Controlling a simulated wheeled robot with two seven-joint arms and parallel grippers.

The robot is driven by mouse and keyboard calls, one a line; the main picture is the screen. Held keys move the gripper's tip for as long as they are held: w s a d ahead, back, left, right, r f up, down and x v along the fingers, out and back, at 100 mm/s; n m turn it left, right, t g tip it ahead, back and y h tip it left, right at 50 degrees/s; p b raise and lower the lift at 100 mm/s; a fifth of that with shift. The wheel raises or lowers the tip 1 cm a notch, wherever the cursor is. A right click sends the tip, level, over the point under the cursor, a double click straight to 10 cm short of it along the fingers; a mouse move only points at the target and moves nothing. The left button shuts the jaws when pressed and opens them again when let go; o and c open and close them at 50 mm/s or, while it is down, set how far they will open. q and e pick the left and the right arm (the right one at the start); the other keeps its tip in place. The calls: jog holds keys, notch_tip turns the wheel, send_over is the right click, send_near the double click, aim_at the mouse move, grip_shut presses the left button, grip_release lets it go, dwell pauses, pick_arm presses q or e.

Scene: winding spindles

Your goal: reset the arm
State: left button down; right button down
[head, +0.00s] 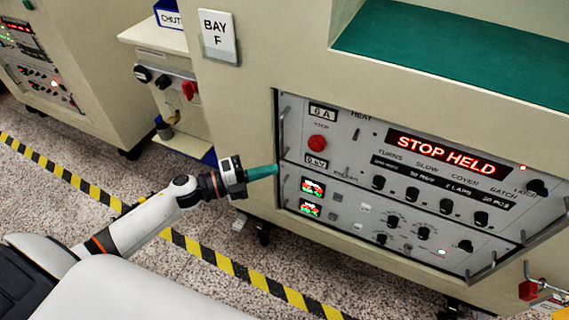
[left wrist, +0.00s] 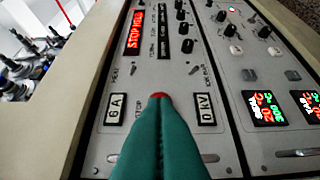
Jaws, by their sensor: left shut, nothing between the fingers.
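My left gripper (head: 276,169) has teal fingers pressed together, with nothing between them. In the head view it is at the left edge of the grey control panel (head: 345,185), below and left of the red stop button (head: 317,143). In the left wrist view the shut fingertips (left wrist: 160,97) point along the panel, and only a red sliver of the button (left wrist: 161,94) shows past them. I cannot tell whether they touch it. The red display (head: 445,154) reads STOP HELD. My right gripper is not in view.
Metal handles (head: 283,130) stick out from the panel. Several black knobs (head: 412,194) line it. A red padlock (head: 527,290) hangs at lower right. A side shelf (head: 150,36) stands left. Yellow-black tape (head: 190,243) crosses the open floor.

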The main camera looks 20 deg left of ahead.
pick_arm(q)
jog(key=shift+v, duration=0.95)
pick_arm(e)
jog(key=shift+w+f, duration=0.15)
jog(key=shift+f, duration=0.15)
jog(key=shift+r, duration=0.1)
